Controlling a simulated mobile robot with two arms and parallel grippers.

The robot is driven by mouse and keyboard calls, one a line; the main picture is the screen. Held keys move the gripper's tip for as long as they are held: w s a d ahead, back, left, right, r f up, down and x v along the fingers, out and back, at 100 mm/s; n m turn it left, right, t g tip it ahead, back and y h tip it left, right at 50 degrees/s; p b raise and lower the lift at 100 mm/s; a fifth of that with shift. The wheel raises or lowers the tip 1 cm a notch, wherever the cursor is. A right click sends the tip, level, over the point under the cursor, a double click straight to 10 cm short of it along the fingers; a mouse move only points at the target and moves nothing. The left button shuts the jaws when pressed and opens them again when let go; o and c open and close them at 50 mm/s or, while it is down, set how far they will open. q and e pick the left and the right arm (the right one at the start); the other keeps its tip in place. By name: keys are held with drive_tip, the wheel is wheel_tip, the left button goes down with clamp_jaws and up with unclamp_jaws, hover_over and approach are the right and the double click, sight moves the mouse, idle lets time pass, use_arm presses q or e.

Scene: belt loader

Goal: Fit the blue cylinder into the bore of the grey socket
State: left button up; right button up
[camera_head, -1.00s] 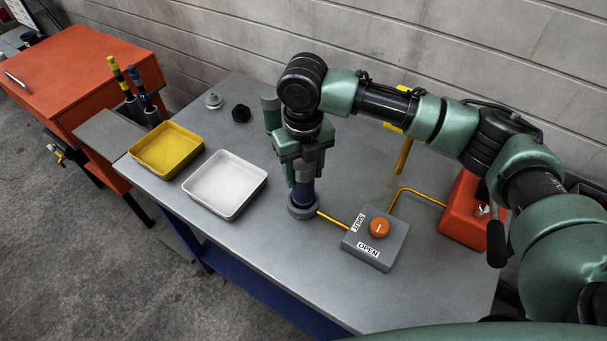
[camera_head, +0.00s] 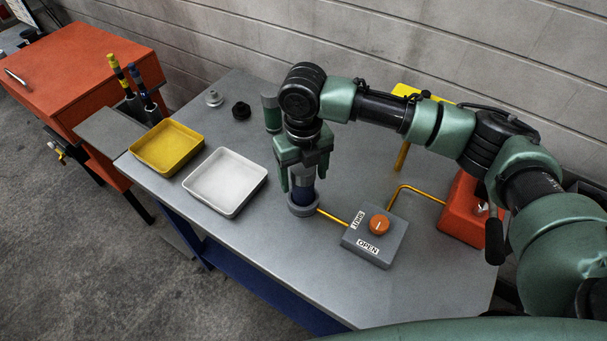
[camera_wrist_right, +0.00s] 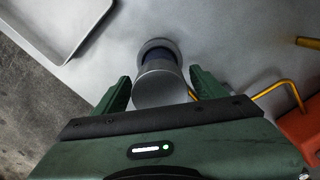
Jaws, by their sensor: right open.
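The blue cylinder (camera_head: 302,195) stands upright in the grey socket (camera_head: 304,209) on the table, with its grey upper part above the blue band. In the right wrist view the cylinder's grey top (camera_wrist_right: 160,88) hides most of the blue band, and the socket's rim (camera_wrist_right: 158,44) shows behind it. My right gripper (camera_head: 301,183) is open, with one finger on each side of the cylinder's upper part. In the right wrist view the fingers (camera_wrist_right: 160,92) stand apart from the cylinder, with gaps on both sides. My left gripper is not in view.
A grey box (camera_head: 375,240) with an orange knob and SHUT and OPEN labels is joined to the socket by a yellow pipe. A white tray (camera_head: 262,184) and a yellow tray (camera_head: 201,146) lie left. A red box (camera_head: 462,222) stands right. The front table area is clear.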

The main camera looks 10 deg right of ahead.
wheel_tip(320, 180, up, 11)
drive_tip(key=b, duration=0.2)
drive_tip(key=shift+f+b, duration=0.2)
drive_tip(key=shift+b, duration=0.2)
drive_tip(key=shift+r, duration=0.65)
